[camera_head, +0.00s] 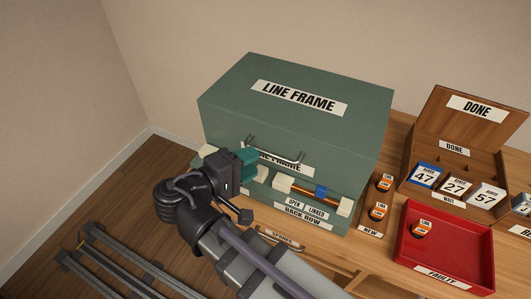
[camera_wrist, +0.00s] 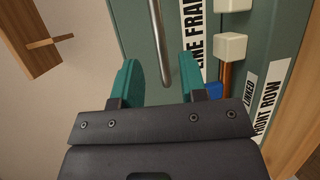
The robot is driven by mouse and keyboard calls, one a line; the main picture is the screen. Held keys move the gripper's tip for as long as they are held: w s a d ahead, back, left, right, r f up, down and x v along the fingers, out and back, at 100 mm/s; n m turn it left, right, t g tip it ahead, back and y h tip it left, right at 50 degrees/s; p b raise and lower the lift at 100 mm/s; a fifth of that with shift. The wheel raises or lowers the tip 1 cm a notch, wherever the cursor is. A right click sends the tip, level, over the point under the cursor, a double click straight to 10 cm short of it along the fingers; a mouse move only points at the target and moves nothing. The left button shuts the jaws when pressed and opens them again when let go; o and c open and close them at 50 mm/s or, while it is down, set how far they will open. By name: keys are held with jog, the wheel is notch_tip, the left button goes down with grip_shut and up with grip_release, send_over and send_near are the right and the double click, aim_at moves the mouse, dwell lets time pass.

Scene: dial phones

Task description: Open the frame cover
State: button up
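The line frame (camera_head: 225,115) is a large green box labelled LINE FRAME. Its cover (camera_head: 350,95) is down, with a metal handle (camera_head: 278,154) on the front side. My gripper (camera_head: 244,160) has teal fingers and is at the handle's left end. In the wrist view, my gripper (camera_wrist: 159,62) is open, and the handle (camera_wrist: 158,40) appears as a bar between the two fingers. I cannot tell whether either finger touches it. The arm hides part of the box's lower left front.

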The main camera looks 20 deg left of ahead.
aim_at(266, 154)
jog(key=x, duration=0.6)
jog(key=shift+b, duration=0.4)
grip_shut()
jog(key=shift+r, duration=0.1)
